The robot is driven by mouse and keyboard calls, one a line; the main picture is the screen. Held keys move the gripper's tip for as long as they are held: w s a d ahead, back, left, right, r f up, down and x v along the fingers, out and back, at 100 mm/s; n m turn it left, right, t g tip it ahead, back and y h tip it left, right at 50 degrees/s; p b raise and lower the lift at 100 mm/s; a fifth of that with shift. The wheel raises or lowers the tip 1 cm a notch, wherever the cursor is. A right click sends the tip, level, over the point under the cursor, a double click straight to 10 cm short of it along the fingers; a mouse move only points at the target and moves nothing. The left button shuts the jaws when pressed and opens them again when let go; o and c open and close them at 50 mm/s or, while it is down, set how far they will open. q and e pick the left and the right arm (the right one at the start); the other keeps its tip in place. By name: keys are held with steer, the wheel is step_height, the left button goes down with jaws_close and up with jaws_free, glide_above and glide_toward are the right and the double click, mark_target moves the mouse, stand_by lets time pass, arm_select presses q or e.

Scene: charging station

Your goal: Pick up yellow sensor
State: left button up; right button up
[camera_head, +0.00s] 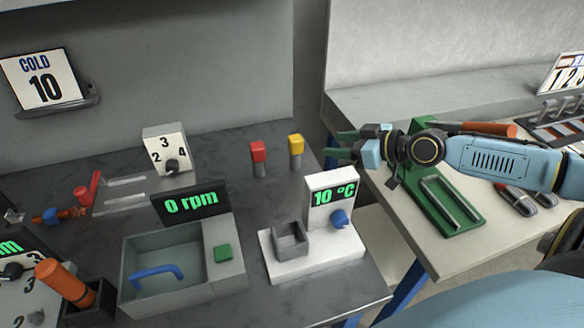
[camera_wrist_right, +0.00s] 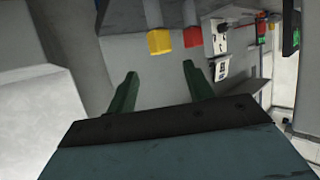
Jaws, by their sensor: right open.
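The yellow sensor (camera_head: 296,146), a yellow block on a grey stem, stands upright on the dark tabletop near its right edge. It also shows in the right wrist view (camera_wrist_right: 160,40), at the top, beyond the fingertips. My right gripper (camera_head: 338,144) comes in from the right in the head view, its green fingers pointing left toward the sensor. In the right wrist view (camera_wrist_right: 157,78) the fingers are apart with nothing between them. The gripper does not touch the sensor. My left gripper does not show.
A red sensor (camera_head: 257,152) stands just left of the yellow one. A white temperature display (camera_head: 332,186) stands in front of them. A grey basin unit (camera_head: 180,262) is at front left. A green tray (camera_head: 447,207) lies on the right table (camera_head: 410,245), across a gap.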

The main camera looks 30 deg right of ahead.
mark_target(300, 155)
steer(key=f, duration=0.1)
steer(key=w+f+b, duration=0.1)
steer(key=f, duration=0.1)
steer(key=f+b, duration=0.1)
steer(key=shift+w+a+f, duration=0.3)
steer(key=shift+w+a, duration=0.05)
steer(key=shift+w, duration=0.05)
steer(key=b+x, duration=0.1)
steer(key=x, duration=0.4)
steer(key=shift+f, duration=0.1)
steer(key=shift+w+a+f, duration=0.2)
steer(key=shift+w+a, duration=0.1)
steer(key=shift+w, duration=0.15)
steer(key=shift+w+a+f, duration=0.2)
steer(key=shift+w, duration=0.25)
steer(key=b+x, duration=0.1)
steer(key=x, duration=0.3)
steer(key=shift+w, duration=0.15)
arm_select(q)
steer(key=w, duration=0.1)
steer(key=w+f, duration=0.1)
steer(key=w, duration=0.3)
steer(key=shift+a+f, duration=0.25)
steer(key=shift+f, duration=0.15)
